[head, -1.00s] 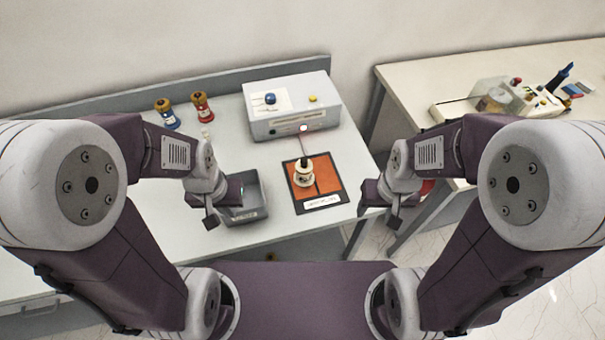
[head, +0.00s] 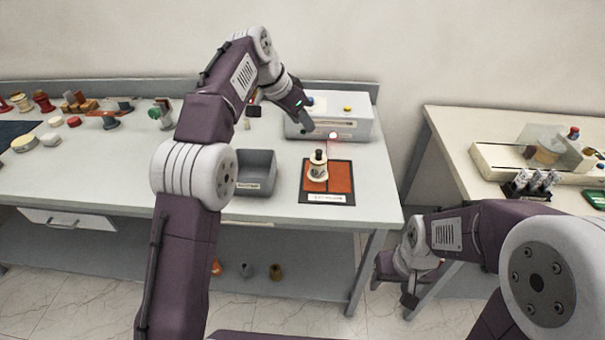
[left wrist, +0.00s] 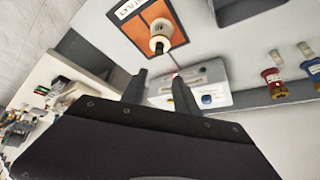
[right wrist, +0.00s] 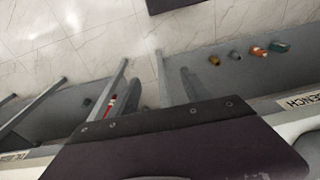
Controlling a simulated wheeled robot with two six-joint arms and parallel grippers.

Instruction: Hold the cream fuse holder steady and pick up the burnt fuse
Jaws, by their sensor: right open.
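The cream fuse holder (head: 317,169) stands upright on the orange and black mat (head: 341,178). A dark piece sticks up from its top; I cannot tell whether this is the burnt fuse. The holder also shows in the left wrist view (left wrist: 160,39). My left gripper (head: 303,118) is raised in front of the grey box, above and behind the holder. In the left wrist view its two fingers (left wrist: 157,88) stand apart with nothing between them. My right gripper (head: 408,294) hangs low off the table's right end, open and empty, far from the holder.
A grey box (head: 352,128) with a lit red lamp stands behind the mat. A grey bin (head: 257,172) sits left of the mat. Several coloured parts lie on the table's left. A second table (head: 455,130) stands to the right, across a gap.

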